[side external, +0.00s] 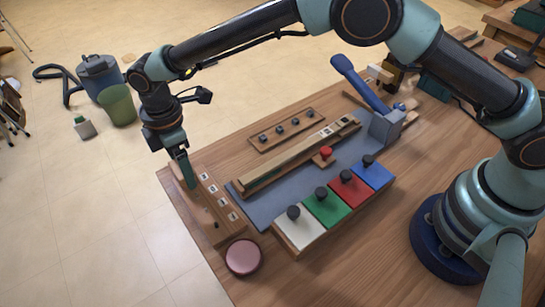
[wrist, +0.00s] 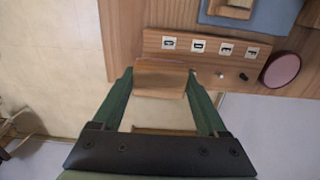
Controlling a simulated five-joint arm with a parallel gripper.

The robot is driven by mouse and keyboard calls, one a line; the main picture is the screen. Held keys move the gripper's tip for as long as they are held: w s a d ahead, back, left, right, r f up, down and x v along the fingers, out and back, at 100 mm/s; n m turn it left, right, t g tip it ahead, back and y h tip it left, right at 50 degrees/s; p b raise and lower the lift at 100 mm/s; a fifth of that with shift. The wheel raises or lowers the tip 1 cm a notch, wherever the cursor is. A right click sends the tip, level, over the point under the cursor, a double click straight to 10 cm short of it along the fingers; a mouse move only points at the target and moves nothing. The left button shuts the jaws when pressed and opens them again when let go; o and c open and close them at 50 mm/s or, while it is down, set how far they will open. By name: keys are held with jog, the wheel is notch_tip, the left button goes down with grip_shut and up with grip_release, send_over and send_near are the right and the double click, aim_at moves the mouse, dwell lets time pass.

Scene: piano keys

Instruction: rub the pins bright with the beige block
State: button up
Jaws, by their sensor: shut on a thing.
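My gripper (side external: 188,178) is low over the left end of the wooden board with letter labels (side external: 214,200). In the wrist view its two green fingers (wrist: 160,88) are shut on a block (wrist: 160,76), which looks tan-brown and wood-grained there. The block hides the board's near left part. To its right, two small pins stand on the board: one pale (wrist: 220,73) and one dark (wrist: 243,76). Any pins under or behind the block are hidden. I cannot tell whether the block touches the board or a pin.
A round pink pad (side external: 243,257) lies beside the board's near end. White, green, red and blue keys with black knobs (side external: 323,208) stand right of it. A rack of black pegs (side external: 286,130) and a long beige bar (side external: 297,158) lie farther back. The table edge is close on the left.

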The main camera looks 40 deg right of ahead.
jog(key=shift+s, duration=1.1)
jog(key=shift+w, duration=1.5)
jog(key=shift+s, duration=7.65)
jog(key=shift+w, duration=1.75)
jog(key=shift+s+r, duration=0.1)
jog(key=shift+s, duration=1.65)
notch_tip(320, 180, up, 8)
